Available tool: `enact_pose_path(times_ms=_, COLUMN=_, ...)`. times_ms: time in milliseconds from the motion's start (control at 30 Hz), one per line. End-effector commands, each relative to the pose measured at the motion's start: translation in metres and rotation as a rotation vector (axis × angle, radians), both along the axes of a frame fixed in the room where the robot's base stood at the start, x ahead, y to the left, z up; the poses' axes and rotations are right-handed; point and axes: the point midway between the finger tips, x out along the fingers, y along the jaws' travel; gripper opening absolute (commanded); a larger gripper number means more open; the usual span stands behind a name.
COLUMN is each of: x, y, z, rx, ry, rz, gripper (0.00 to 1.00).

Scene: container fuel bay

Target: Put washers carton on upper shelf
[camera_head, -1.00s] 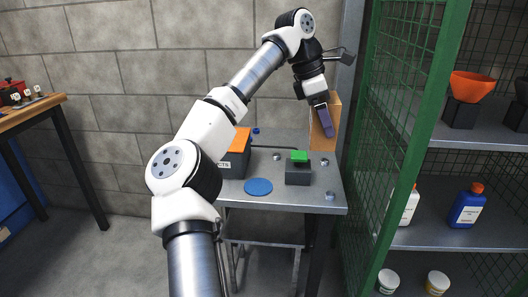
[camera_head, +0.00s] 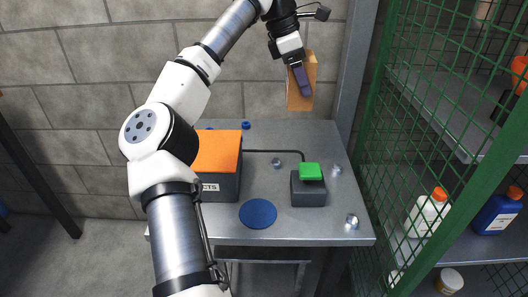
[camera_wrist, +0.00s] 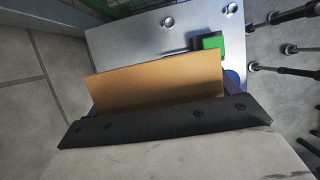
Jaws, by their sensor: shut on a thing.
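The washers carton is a flat tan box (camera_head: 309,68), held upright at the top of the head view above the back of the metal table. My gripper (camera_head: 301,80) is shut on it, and its dark finger covers part of the carton's face. The wrist view shows the tan carton (camera_wrist: 155,83) between the jaws, above the dark finger (camera_wrist: 165,121). No lettering shows on the carton. An upper shelf (camera_head: 437,113) is at the right, partly behind green mesh. The carton is to the left of the shelf and apart from it.
On the table (camera_head: 300,228) stand an orange-topped dark box (camera_head: 218,150), a blue disc (camera_head: 258,213), a dark block with a green top (camera_head: 309,186) and several metal knobs. Green mesh (camera_head: 400,95) stands between table and shelves. A white bottle (camera_head: 424,215) and blue bottle (camera_head: 494,212) stand lower.

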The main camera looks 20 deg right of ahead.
Motion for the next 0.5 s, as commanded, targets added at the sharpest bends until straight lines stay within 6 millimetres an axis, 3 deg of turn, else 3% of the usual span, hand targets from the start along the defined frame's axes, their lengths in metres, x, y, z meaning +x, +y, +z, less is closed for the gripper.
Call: enact_pose_path(times_ms=500, x=-0.001, y=0.000, z=-0.125, rx=-0.001, ry=0.004, rz=0.000, gripper=0.53)
